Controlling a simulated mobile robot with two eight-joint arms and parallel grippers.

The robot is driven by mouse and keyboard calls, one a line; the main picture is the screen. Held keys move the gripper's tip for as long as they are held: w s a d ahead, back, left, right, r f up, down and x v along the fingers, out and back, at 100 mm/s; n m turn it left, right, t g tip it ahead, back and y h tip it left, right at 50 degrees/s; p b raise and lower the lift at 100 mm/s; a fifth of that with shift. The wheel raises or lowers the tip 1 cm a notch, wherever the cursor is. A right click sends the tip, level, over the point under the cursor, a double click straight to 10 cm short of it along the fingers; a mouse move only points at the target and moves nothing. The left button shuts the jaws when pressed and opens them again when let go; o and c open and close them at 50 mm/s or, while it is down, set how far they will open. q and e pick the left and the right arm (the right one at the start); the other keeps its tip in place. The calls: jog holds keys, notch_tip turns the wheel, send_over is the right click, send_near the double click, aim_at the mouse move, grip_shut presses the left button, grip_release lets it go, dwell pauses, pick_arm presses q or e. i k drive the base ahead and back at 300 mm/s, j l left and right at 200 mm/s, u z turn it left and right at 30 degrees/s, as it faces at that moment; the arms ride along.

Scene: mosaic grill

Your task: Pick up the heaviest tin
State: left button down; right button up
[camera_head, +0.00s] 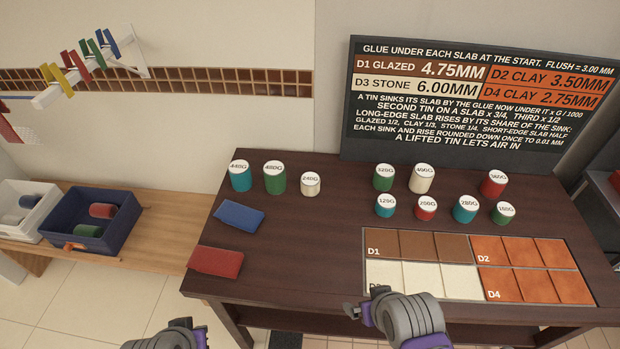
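Several labelled tins stand upright on the dark table. At the back left are a teal tin (240,178) marked about 440G, a green tin (275,180) whose label is hard to read and a small white tin (310,186) marked 240G. At the right are a green tin (384,180), a white tin (421,182) and a red tin (492,186) with a blurred label, perhaps 560G. In front stand smaller teal (385,209), red (426,211), teal (464,212) and green (502,216) tins. My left gripper (190,335) and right gripper (368,308) are low in front, away from the tins.
A slab panel (420,292) lies at the table's front right. A blue pad (239,217) and red pad (215,262) lie at left. A sign board (470,100) stands behind. Blue (93,228) and white (18,205) bins sit on the side bench.

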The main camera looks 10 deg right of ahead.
aim_at(274, 172)
jog(key=i+j+u, duration=0.2)
jog(key=j+u, duration=0.2)
jog(key=i+j+u, duration=0.25)
jog(key=u, duration=0.15)
jog(key=i+j, duration=0.05)
jog(key=j, duration=0.05)
